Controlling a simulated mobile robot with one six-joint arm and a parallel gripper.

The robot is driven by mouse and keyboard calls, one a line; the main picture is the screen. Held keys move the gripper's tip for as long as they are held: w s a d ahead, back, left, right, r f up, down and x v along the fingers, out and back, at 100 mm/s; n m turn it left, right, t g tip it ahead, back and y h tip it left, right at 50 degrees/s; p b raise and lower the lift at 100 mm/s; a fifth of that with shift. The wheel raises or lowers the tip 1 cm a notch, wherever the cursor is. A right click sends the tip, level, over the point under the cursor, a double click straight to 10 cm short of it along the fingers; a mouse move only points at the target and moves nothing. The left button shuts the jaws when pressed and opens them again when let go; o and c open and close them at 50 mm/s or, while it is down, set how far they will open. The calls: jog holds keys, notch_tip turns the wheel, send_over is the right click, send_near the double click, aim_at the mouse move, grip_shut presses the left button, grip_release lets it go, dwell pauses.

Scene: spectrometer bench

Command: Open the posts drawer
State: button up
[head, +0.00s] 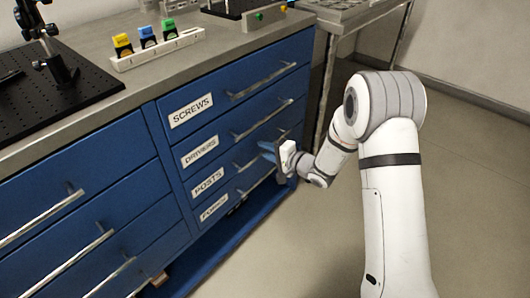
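The posts drawer (229,172) is the third one down in the right-hand column of the blue cabinet. It carries a white POSTS label (208,181) at its left end. Its front looks about level with the drawers around it. Its metal bar handle (246,162) shows in part; the right end is hidden behind my gripper. My gripper (267,151) is at the right part of this handle, with its fingers pointing at the cabinet. Whether the fingers touch or surround the bar, and how far apart they are, is too small to tell.
The screws drawer (225,95) and drivers drawer (222,138) are above, and another labelled drawer (226,200) is below. Bar handles stick out on all of them. The worktop (90,112) holds a white rack with coloured blocks. Open floor (470,190) lies to the right.

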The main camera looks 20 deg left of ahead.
jog(key=shift+w+a, duration=0.1)
jog(key=shift+a, duration=0.1)
jog(key=shift+c, duration=0.3)
grip_shut()
